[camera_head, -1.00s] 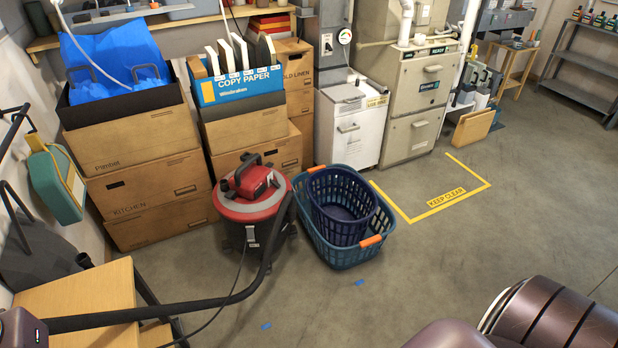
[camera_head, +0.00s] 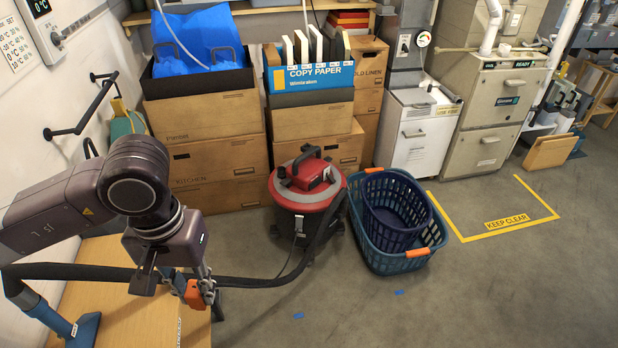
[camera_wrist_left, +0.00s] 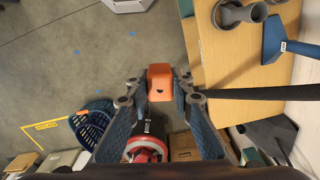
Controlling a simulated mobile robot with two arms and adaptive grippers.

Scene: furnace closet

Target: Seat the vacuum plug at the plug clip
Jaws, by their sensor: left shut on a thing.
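My left gripper (camera_head: 192,288) reaches down over the front right edge of the wooden bench. It is shut on the orange vacuum plug (camera_head: 195,295). In the left wrist view the plug (camera_wrist_left: 160,80) sits between the two fingers (camera_wrist_left: 160,92), its face with a dark spot showing. The red and black vacuum (camera_head: 308,190) stands on the floor to the right of the gripper. I cannot make out the plug clip for certain in either view. My right gripper is not in view.
The vacuum's black hose (camera_head: 250,282) passes behind the gripper to the bench (camera_head: 110,285), where a blue nozzle (camera_head: 84,329) lies. Stacked boxes (camera_head: 220,180) stand behind. Blue laundry baskets (camera_head: 384,262) are right of the vacuum. Floor is clear at front right.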

